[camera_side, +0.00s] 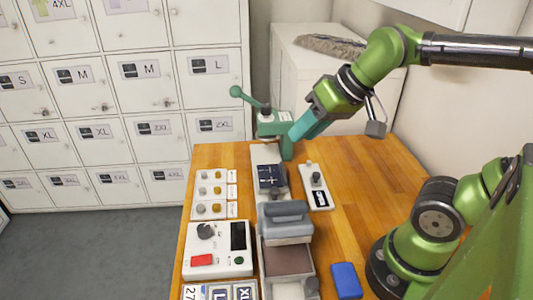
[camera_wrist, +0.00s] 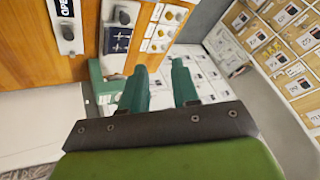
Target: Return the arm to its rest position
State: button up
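My gripper (camera_side: 298,132) is above the far end of the wooden table, its teal fingers pointing down and left. In the side view it overlaps the green lever press (camera_side: 270,126), and I cannot tell whether they touch. In the wrist view the two fingers of my gripper (camera_wrist: 160,76) stand apart with nothing between them. The press (camera_wrist: 101,84) shows just left of the fingers there. A dark blue folded item with light marks (camera_side: 270,177) lies on the pale base in front of the press; it also shows in the wrist view (camera_wrist: 117,39).
The wooden table (camera_side: 365,190) has free room on its right. A switch panel (camera_side: 316,187), a knob board (camera_side: 211,191), a control box (camera_side: 218,252), a grey-lidded device (camera_side: 285,222) and a blue block (camera_side: 346,280) stand on it. Lockers (camera_side: 130,90) and a white cabinet (camera_side: 300,65) are behind.

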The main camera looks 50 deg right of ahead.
jog(key=shift+s+f+m+t, duration=0.15)
jog(key=shift+s+f+m, duration=0.1)
jog(key=shift+s+f, duration=0.25)
jog(key=shift+s+f+m+t, duration=0.15)
jog(key=shift+s+f+m, duration=0.1)
jog(key=shift+s, duration=0.45)
dwell(0.4)
